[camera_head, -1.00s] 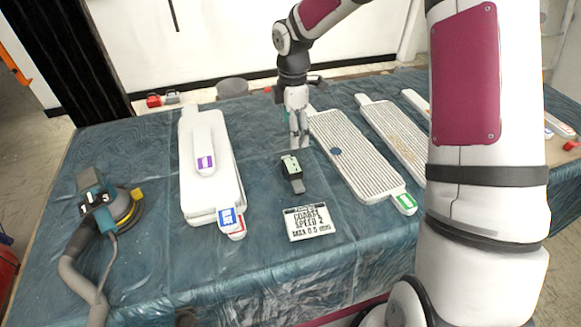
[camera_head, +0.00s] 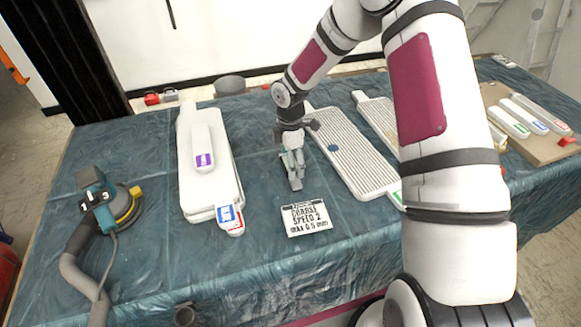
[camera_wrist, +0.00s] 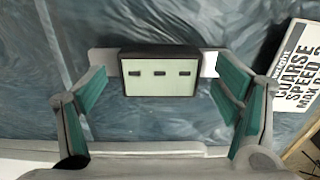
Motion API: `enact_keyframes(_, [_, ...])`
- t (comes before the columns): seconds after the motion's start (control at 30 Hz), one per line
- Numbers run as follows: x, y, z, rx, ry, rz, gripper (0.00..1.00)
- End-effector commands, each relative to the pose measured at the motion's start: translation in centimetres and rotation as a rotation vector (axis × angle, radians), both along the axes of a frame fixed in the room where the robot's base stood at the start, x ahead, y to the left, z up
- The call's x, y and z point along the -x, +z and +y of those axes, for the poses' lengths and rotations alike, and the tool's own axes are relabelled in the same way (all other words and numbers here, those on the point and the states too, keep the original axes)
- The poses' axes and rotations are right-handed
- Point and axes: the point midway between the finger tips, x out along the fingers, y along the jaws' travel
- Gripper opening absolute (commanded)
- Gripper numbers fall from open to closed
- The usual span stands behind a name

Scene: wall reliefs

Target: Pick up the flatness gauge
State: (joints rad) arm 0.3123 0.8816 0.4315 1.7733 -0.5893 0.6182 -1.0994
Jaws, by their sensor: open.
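The flatness gauge appears to be the small dark device (camera_wrist: 160,73) with a pale green face and several dark slots. In the wrist view it lies between the two fingers, with a gap on each side. A light strip sticks out on both sides behind it. My gripper (camera_wrist: 163,92) is open, its teal finger pads on either side of the gauge and not touching it. In the head view my gripper (camera_head: 292,162) is low over the table and hides most of the gauge (camera_head: 296,184).
A sign (camera_head: 305,218) reading "coarse speed 2" lies just in front. White panels (camera_head: 210,175) are stacked at left, a ribbed panel (camera_head: 355,155) is at right. A sander (camera_head: 108,205) with a hose sits far left. The teal-sheeted table (camera_head: 270,265) is clear in front.

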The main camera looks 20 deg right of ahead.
Motion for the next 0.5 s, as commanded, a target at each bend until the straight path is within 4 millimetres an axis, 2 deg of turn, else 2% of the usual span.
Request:
enact_keyframes(0.1, [0.01,-0.88,-0.01,0.001,0.001,0.001,0.83])
enact_keyframes(0.33, [-0.02,-1.00,-0.02,0.001,0.000,0.000,0.83])
enact_keyframes(0.37, [-0.02,-1.00,-0.02,0.001,0.000,0.000,0.79])
enact_keyframes(0.5, [-0.01,-0.99,-0.02,0.001,0.000,0.000,0.47])
